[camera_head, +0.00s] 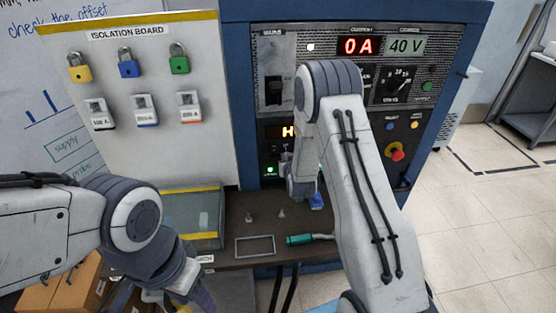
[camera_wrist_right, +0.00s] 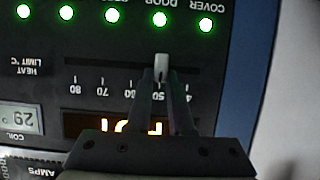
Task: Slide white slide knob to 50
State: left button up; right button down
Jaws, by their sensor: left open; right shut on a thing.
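The white slide knob (camera_wrist_right: 162,66) sits in a horizontal slot on a black panel in the right wrist view, which is upside down. My right gripper (camera_wrist_right: 163,78) is shut on it. The scale reads 80, 70, 60 from the left and a partly hidden 4-something at right. In the head view my right arm covers the knob. My left gripper (camera_head: 168,292) is low at left, open, apart from the panel.
A row of lit green lamps (camera_wrist_right: 112,15) lies beside the slot. The isolation board (camera_head: 140,60) with padlocks stands left of the power cabinet (camera_head: 440,100). A green-handled tool (camera_head: 300,239) and small metal parts lie on the bench ledge (camera_head: 235,220). Open floor is at right.

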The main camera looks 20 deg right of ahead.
jog(key=shift+a, duration=0.1)
jog(key=c, duration=0.8)
grip_release()
jog(key=b+v, duration=0.2)
jog(key=v, duration=0.8)
jog(key=shift+s+r+b, duration=0.2)
jog(key=shift+b, duration=0.15)
